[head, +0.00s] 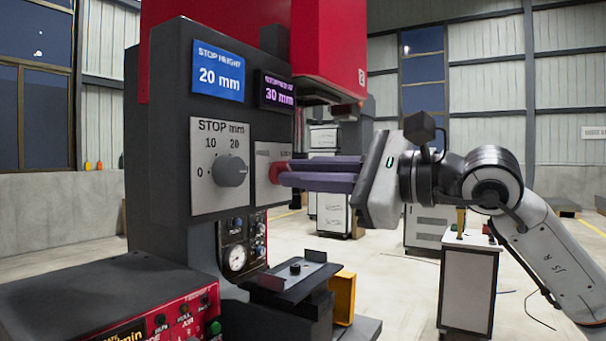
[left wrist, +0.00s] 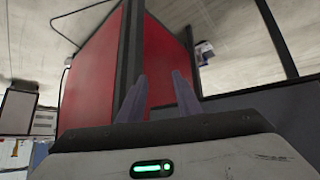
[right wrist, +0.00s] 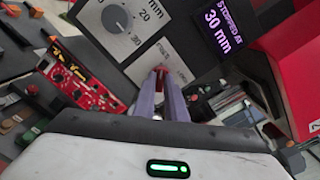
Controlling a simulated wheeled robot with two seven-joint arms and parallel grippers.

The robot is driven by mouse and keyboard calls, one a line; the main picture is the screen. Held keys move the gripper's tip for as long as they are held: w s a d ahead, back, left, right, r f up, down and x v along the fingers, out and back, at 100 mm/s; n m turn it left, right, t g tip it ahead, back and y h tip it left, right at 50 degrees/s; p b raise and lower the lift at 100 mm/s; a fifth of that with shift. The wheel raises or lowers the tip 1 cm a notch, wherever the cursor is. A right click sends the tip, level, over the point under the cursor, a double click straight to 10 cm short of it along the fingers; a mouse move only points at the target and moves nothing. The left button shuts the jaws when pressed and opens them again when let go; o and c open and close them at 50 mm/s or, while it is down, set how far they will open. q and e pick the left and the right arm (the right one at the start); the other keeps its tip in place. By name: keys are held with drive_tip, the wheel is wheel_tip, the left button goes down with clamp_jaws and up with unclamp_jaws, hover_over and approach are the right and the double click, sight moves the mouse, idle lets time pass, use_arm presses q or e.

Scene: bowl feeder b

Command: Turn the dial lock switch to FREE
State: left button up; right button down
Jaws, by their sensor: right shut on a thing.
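The red lock switch (head: 276,172) sits on a small grey plate (head: 265,187) on the machine's front, right of the stop dial. My right gripper (head: 284,172) reaches in from the right with its long purple fingers level, shut on the switch. In the right wrist view the red switch (right wrist: 161,72) shows between the fingertips, which hide part of it. The plate's lettering is too small to read, so the switch's setting cannot be told. My left gripper (left wrist: 158,90) is not in the head view; in its wrist view its fingers are apart and empty before a red surface.
The grey STOP mm dial (head: 231,171) is close left of the switch. Above are a blue 20 mm display (head: 218,77) and a purple 30 mm display (head: 277,92). A red press head (head: 328,50) overhangs, and a dark work table (head: 293,284) is below.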

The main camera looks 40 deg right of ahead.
drive_tip(key=shift+n, duration=0.3)
drive_tip(key=c, duration=1.8)
unclamp_jaws()
